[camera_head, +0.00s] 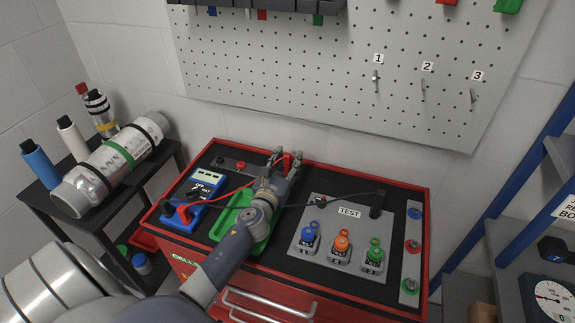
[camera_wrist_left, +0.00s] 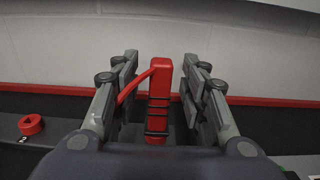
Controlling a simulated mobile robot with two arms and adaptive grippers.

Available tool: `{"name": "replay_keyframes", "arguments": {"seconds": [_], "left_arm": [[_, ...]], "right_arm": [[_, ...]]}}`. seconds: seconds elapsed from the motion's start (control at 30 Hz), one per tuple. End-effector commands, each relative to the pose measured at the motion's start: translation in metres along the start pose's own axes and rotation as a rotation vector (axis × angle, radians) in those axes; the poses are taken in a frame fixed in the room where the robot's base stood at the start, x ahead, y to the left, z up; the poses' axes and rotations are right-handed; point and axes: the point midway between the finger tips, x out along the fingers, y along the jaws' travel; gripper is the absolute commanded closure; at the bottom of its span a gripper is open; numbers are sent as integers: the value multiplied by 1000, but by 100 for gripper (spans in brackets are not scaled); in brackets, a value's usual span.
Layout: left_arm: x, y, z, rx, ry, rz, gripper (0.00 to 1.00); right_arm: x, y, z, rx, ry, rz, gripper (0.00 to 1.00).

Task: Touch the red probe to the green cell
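The red probe (camera_wrist_left: 160,88) stands upright between the fingers of my left gripper (camera_wrist_left: 158,95) in the left wrist view, with a gap on both sides. In the head view the red probe (camera_head: 287,162) shows between the fingertips of my left gripper (camera_head: 286,158) at the back of the red-edged bench top. The left gripper is open around it. The green cell (camera_head: 374,257) is the rightmost of three cells at the front right of the bench, below the TEST label. My right gripper is not in view.
A blue multimeter (camera_head: 194,203) with a red lead sits at left, beside a green tray (camera_head: 229,222) partly under my left arm. A black probe (camera_head: 377,203) stands behind the cells. The blue cell (camera_head: 307,237) and orange cell (camera_head: 341,244) stand left of the green one.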

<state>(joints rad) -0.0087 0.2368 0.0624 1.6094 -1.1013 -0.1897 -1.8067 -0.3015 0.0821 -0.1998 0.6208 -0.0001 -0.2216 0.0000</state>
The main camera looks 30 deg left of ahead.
Motion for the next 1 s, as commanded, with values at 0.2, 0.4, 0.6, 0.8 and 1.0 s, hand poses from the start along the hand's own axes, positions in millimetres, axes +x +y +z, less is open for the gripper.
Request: {"name": "replay_keyframes", "arguments": {"seconds": [0.2,0.4,0.6,0.8,1.0], "left_arm": [[0,0,0,0,0,0,89],[0,0,0,0,-1,0,100],[0,0,1,0,-1,0,100],[0,0,11,2,-3,-3,100],[0,0,38,5,-5,-3,100]], "right_arm": [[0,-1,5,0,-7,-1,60],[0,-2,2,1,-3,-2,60],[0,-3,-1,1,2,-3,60],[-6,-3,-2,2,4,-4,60],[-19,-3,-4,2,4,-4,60]]}}
